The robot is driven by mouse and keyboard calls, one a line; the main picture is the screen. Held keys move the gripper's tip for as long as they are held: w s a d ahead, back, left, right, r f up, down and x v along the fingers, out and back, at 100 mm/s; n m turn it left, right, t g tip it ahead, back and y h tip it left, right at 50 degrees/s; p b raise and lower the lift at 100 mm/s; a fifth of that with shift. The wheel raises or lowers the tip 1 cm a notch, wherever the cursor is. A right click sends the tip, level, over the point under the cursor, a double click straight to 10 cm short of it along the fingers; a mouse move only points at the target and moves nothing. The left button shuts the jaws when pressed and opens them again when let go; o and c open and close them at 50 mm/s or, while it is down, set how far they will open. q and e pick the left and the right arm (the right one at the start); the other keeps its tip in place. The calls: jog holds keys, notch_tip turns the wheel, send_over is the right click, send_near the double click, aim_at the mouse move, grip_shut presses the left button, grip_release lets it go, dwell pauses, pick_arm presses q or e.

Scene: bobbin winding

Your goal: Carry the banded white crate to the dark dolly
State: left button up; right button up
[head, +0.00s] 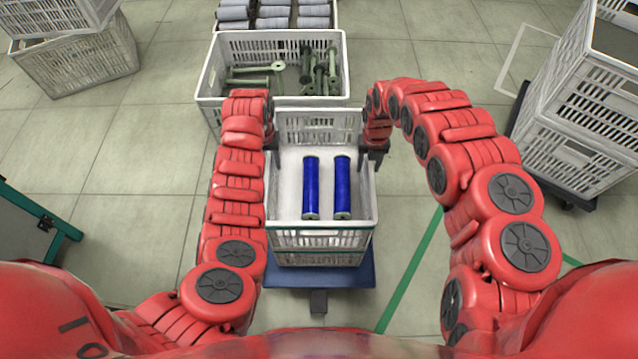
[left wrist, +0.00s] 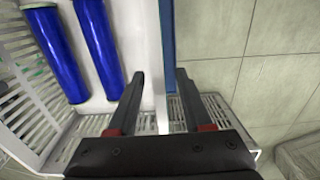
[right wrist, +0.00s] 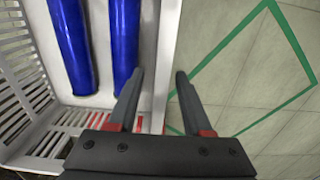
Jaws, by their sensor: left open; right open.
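A dark dolly (head: 566,192) shows at the right beneath stacked white crates (head: 575,150).
The banded crate rests on a blue base (head: 345,277). Directly behind it stands a white crate (head: 215,82) of green bobbins, with grey rolls (head: 275,12) beyond. More crates (head: 85,62) stand far left. A green-edged bench (head: 30,225) is at left. Green floor tape (head: 410,270) runs at right.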

pick_arm(q)
notch_tip(320, 180, down, 2)
jog(key=shift+f, duration=0.1)
pick_arm(e)
notch_tip(320, 180, down, 2)
jog(key=shift+a+f, duration=0.1)
pick_arm(q)
jog(key=shift+f, duration=0.4)
pick_arm(e)
jog(key=shift+f, duration=0.3)
pick_arm(q)
jog(key=shift+c, duration=0.2)
pick_arm(e)
jog(key=shift+c, duration=0.2)
pick_arm(q)
grip_shut()
pick_arm(e)
grip_shut()
